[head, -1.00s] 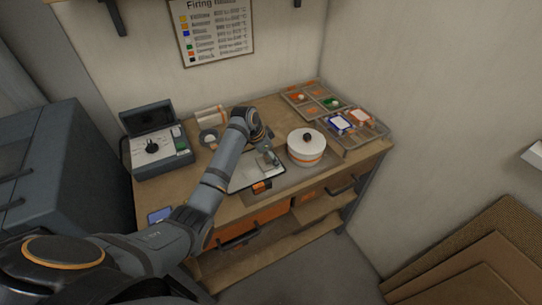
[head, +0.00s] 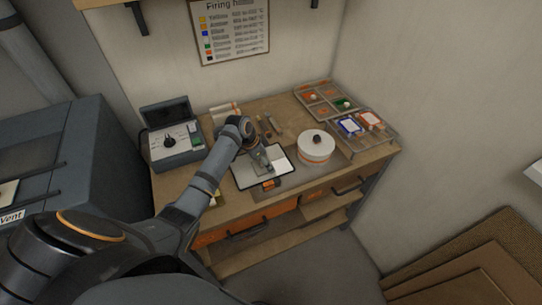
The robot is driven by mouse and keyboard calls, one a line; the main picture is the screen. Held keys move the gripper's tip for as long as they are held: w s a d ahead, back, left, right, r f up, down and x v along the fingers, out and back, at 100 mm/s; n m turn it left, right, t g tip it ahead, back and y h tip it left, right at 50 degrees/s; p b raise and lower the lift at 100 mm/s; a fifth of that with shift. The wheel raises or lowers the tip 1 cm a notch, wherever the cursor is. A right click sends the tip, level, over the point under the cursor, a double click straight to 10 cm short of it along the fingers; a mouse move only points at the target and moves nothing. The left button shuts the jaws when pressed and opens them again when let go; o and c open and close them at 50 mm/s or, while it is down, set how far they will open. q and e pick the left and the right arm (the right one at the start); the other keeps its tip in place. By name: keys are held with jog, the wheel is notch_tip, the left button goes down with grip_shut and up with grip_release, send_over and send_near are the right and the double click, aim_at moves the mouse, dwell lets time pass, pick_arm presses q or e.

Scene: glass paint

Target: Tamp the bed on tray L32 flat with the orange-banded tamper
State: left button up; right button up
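A dark-rimmed tray with a pale bed (head: 245,180) lies near the front of the bench, with an orange tag (head: 269,184) at its front edge; I cannot read the tag. My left gripper (head: 268,166) points down over the back middle of this tray and covers part of the bed. Its fingers are too small to tell open from shut, or whether they hold something. No orange-banded tamper can be made out for certain. A white round pot (head: 316,149) with an orange band and dark knob stands to the right of the tray. My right gripper is out of view.
A grey control box (head: 171,145) stands at the back left of the bench. Small dark items (head: 268,128) lie behind the tray. Trays with coloured pieces (head: 327,98) and blue- and orange-edged cards (head: 350,125) fill the right end. A grey cabinet (head: 80,150) stands left.

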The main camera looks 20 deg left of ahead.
pick_arm(q)
jog(key=shift+f+b, duration=0.35)
jog(key=shift+f, duration=0.45)
jog(key=shift+f, duration=0.25)
jog(key=shift+s+f, duration=0.1)
jog(key=shift+f, duration=0.05)
dwell(1.3)
notch_tip(320, 180, up, 2)
jog(key=p, duration=0.3)
jog(key=shift+r, duration=0.2)
